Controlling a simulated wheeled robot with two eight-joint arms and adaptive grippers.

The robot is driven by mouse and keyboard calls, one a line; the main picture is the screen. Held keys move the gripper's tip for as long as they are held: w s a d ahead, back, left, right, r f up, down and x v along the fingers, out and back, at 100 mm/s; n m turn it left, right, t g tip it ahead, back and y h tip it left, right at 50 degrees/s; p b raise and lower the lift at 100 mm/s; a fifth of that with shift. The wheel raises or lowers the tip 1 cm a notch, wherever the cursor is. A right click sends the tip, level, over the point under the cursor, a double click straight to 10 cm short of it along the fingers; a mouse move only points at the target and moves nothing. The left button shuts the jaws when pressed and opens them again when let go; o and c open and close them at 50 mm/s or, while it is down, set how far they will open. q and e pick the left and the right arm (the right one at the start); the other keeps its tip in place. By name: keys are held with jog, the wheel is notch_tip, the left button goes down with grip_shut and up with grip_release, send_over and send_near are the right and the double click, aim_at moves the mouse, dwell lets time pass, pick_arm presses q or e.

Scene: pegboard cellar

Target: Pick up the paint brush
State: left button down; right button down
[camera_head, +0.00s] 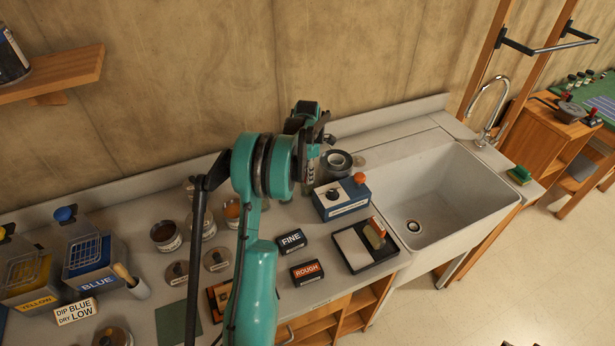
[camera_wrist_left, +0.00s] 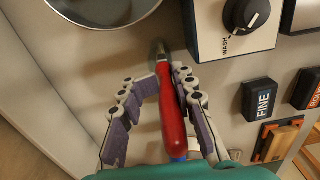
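The paint brush (camera_wrist_left: 172,112) has a red handle with a blue end and a metal ferrule. In the left wrist view it lies lengthwise between the two fingers of my left gripper (camera_wrist_left: 156,88). The right finger is right beside the handle; a small gap shows at the left finger, so the gripper looks open around it. In the head view my left gripper (camera_head: 312,160) is over the back of the counter, left of the sink, and its arm hides the brush. My right gripper is not in view.
A blue box with a WASH knob (camera_head: 342,199) stands close to the gripper, near a round metal dish (camera_head: 336,161). FINE (camera_head: 291,240) and ROUGH (camera_head: 306,271) blocks, a black tray (camera_head: 364,246) and jars (camera_head: 166,235) crowd the counter. The sink (camera_head: 440,190) is empty.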

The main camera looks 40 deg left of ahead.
pick_arm(q)
jog(key=shift+d+f, duration=0.1)
notch_tip(320, 180, up, 10)
jog(key=shift+w+r+p, duration=0.1)
jog(key=shift+p, duration=0.9)
jog(key=c, duration=1.9)
grip_release()
grip_shut()
